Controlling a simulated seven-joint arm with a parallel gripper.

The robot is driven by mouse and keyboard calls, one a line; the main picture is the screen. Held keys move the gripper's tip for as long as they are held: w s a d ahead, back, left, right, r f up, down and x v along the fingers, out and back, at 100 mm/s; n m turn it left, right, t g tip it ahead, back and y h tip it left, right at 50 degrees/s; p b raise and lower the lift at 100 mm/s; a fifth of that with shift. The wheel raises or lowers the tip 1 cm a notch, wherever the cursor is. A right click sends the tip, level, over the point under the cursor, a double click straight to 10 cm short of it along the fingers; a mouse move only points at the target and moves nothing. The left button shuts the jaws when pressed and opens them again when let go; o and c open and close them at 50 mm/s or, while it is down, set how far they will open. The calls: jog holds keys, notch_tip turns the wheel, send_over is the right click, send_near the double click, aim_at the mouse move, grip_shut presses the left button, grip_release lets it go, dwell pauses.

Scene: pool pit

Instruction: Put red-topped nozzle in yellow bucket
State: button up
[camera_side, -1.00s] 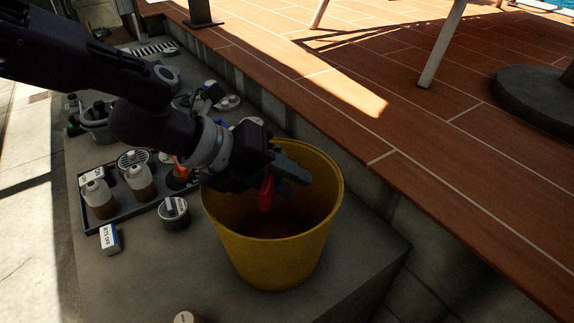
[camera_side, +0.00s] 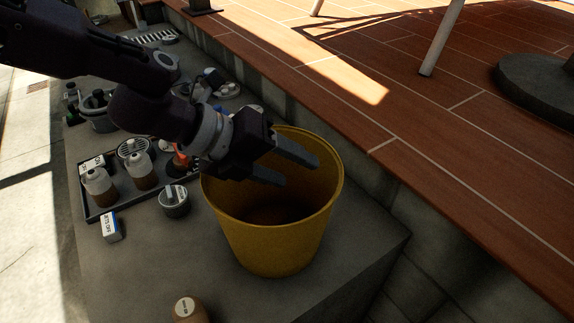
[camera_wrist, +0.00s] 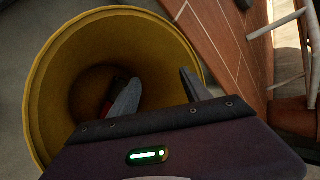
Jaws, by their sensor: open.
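The yellow bucket (camera_side: 275,240) stands upright near the front of the grey ledge. It also fills the left of the wrist view (camera_wrist: 45,95). My gripper (camera_side: 299,173) is open over the bucket's mouth, its two fingers apart with nothing between them; they also show in the wrist view (camera_wrist: 158,77). A small red part, seemingly the red-topped nozzle (camera_wrist: 107,106), shows low inside the bucket in the wrist view. My left finger there hides much of it, and its exact pose is unclear. In the side view the bucket wall hides it.
A dark tray (camera_side: 98,213) with bottles and an orange-topped item (camera_side: 180,160) lies left of the bucket. A round grey container (camera_side: 174,201) and a white-blue box (camera_side: 110,228) stand near it. A brown bottle (camera_side: 188,310) is in front. A tiled deck (camera_side: 440,150) rises behind.

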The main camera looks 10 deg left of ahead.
notch_tip(320, 180, up, 7)
dwell(0.3)
